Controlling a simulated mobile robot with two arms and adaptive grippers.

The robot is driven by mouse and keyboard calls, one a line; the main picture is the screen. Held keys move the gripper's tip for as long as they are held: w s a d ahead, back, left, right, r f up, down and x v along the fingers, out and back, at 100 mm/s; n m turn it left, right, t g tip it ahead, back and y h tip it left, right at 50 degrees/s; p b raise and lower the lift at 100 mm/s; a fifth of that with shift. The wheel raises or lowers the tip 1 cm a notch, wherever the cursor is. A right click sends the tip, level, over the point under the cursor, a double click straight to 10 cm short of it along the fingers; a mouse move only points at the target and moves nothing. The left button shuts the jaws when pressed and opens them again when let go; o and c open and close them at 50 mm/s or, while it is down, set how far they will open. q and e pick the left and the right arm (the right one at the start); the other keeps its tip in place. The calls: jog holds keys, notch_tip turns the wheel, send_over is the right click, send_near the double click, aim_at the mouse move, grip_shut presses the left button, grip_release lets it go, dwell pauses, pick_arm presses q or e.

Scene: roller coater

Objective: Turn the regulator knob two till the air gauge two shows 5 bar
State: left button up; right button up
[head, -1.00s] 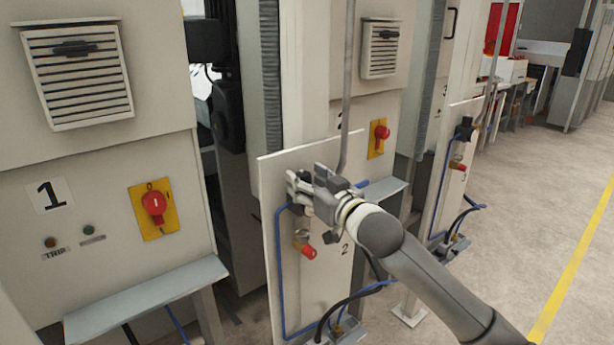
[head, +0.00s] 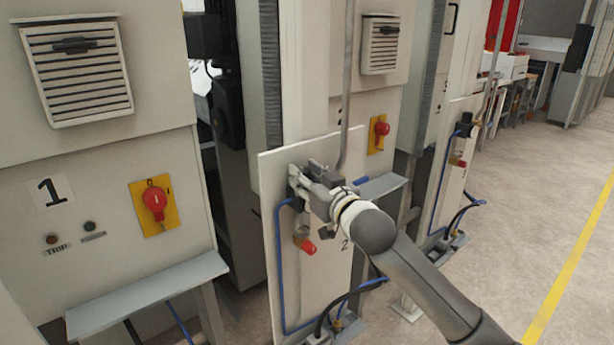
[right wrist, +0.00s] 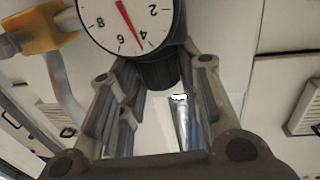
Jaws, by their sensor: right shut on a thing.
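My right gripper (head: 303,186) is at the upper part of the white panel (head: 285,165) marked 2 in the head view. In the right wrist view its two fingers (right wrist: 160,88) are shut on the black regulator knob (right wrist: 160,74), one on each side. The air gauge (right wrist: 124,22) is just above the knob, with a white dial cut off by the top edge. Its red needle points close to the 4, slightly on the side of the 6. In the head view my gripper hides the gauge and knob. My left gripper is not in view.
A red-handled valve (head: 306,246) hangs below my gripper, with blue hose (head: 279,270) along the panel. Machine 1 (head: 95,180) with a red switch (head: 155,202) stands at the left. Another panel with a regulator (head: 465,125) is further right. The floor at the right is clear.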

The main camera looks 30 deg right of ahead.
jog(key=shift+a+m+g+h, duration=0.15)
jog(key=shift+m+h, duration=0.4)
jog(key=shift+h, duration=0.3)
jog(key=shift+a+m+g+h, duration=0.15)
jog(key=shift+m+h, duration=0.4)
jog(key=shift+h, duration=0.3)
jog(key=shift+d+h, duration=0.15)
jog(key=shift+h, duration=0.15)
jog(key=o, duration=1)
jog(key=shift+s, duration=0.1)
jog(key=v, duration=0.7)
jog(key=shift+s, duration=0.1)
